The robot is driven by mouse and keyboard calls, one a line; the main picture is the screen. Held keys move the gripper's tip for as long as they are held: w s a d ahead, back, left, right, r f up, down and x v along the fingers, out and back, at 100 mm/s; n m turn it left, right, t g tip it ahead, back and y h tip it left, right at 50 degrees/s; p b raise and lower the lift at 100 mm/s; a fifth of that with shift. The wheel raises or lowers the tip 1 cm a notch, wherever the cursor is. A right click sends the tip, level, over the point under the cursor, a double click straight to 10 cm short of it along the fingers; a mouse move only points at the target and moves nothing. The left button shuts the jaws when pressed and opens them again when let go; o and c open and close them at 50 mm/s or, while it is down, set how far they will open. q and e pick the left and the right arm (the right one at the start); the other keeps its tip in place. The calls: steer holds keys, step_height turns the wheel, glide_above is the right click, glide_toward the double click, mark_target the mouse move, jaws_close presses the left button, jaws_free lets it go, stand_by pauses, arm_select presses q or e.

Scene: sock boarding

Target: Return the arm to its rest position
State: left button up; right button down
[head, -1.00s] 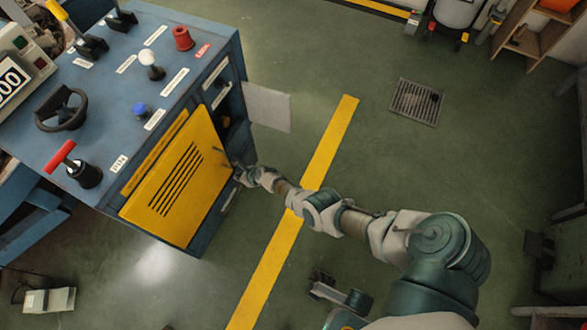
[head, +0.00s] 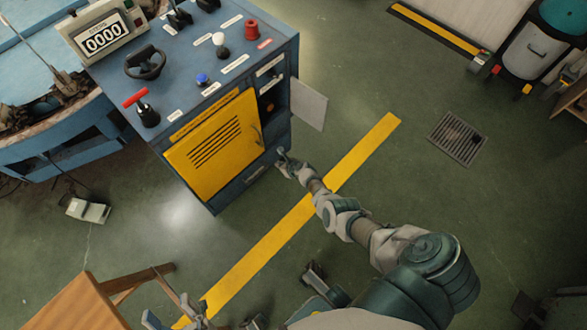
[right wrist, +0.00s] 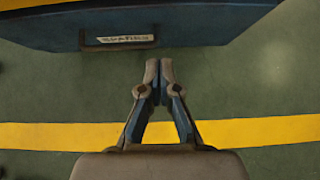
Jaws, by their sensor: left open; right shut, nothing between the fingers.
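My right arm (head: 340,215) reaches from the lower right toward the blue cabinet. My right gripper (head: 284,156) is beside the cabinet's lower right front corner, just right of and below the yellow door (head: 215,150). In the right wrist view, the right gripper (right wrist: 156,68) has its fingertips together with nothing between them. It is over the floor in front of a labelled drawer-like slot (right wrist: 120,40). My left gripper (head: 176,312) shows at the bottom edge, open and empty, beside a wooden table; part of it is cut off.
The blue cabinet (head: 205,55) carries a wheel, levers, knobs and a 0000 display. A pale flap (head: 309,104) stands out from its right side. A wooden table (head: 75,305) is at lower left. Green floor with a yellow stripe (head: 365,150) and a drain (head: 458,138) is open on the right.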

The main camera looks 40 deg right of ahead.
arm_select(q)
steer(key=w+d+f+m+g+p, duration=0.1)
steer(key=w+f+g, duration=0.3)
steer(key=g, duration=0.1)
steer(key=shift+w+d+m, duration=0.15)
steer(key=shift+w+m, duration=0.15)
steer(key=shift+w, duration=0.05)
arm_select(e)
steer(key=shift+s+f+v, duration=0.1)
steer(key=shift+v, duration=0.55)
steer(key=shift+s+f+v, duration=0.1)
steer(key=shift+v, duration=0.6)
